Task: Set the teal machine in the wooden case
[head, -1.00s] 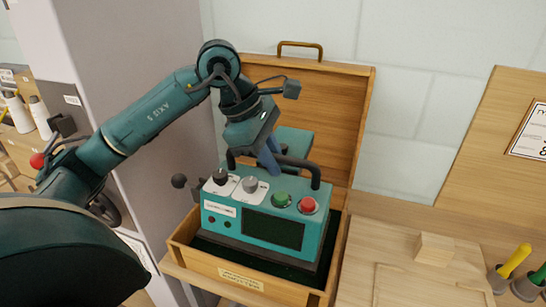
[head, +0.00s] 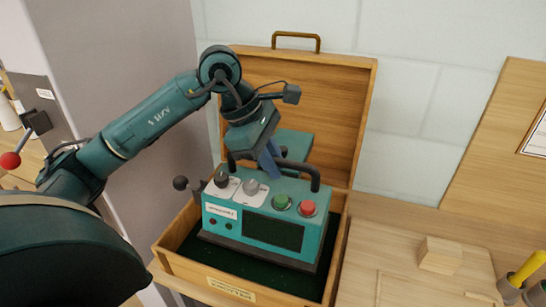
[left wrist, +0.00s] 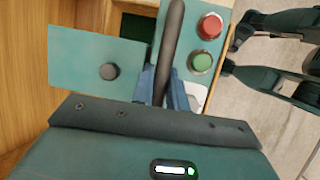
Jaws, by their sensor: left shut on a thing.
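The teal machine (head: 265,225) is a box with two knobs, a green and a red button, a dark screen and a dark carrying handle (head: 302,168). It is upright, within the outline of the open wooden case (head: 232,288); I cannot tell whether its base touches the case floor. Dark green lining shows in front of it and to its left. My left gripper (head: 268,163) is shut on the handle from above. In the left wrist view the blue fingers (left wrist: 165,88) close around the handle bar (left wrist: 170,45). My right gripper is not in view.
The case lid (head: 335,110) stands open behind the machine. A grey column or wall (head: 130,60) is at the left. A small wooden block (head: 440,254) and a yellow-handled tool (head: 527,267) in a holder are on the worktop at the right.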

